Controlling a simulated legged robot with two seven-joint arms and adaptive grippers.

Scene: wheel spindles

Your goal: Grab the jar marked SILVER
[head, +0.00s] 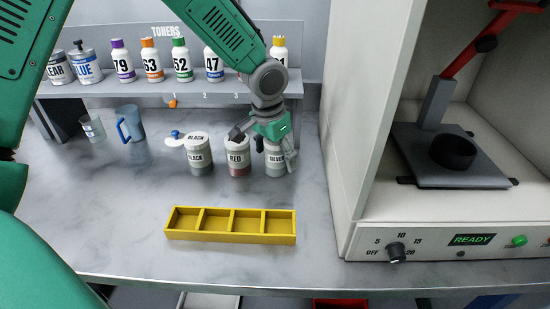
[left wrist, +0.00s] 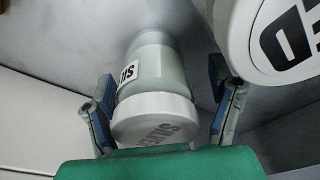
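The SILVER jar (head: 275,168) stands upright on the marble bench, at the right end of a row with the RED jar (head: 238,160) and the BLACK jar (head: 199,158). My left gripper (head: 274,148) reaches down over the SILVER jar and hides its top in the head view. In the left wrist view, the SILVER jar (left wrist: 155,95) lies between the two open fingers (left wrist: 162,105), its white lid towards my palm. A gap shows at its right side; the left finger is very close, and contact is unclear. My right gripper is not in view.
The RED jar's lid (left wrist: 285,38) is close beside the right finger in the left wrist view. A yellow divided tray (head: 230,237) lies in front. A white cabinet (head: 345,165) stands close on the right. A toner shelf (head: 140,92) runs behind.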

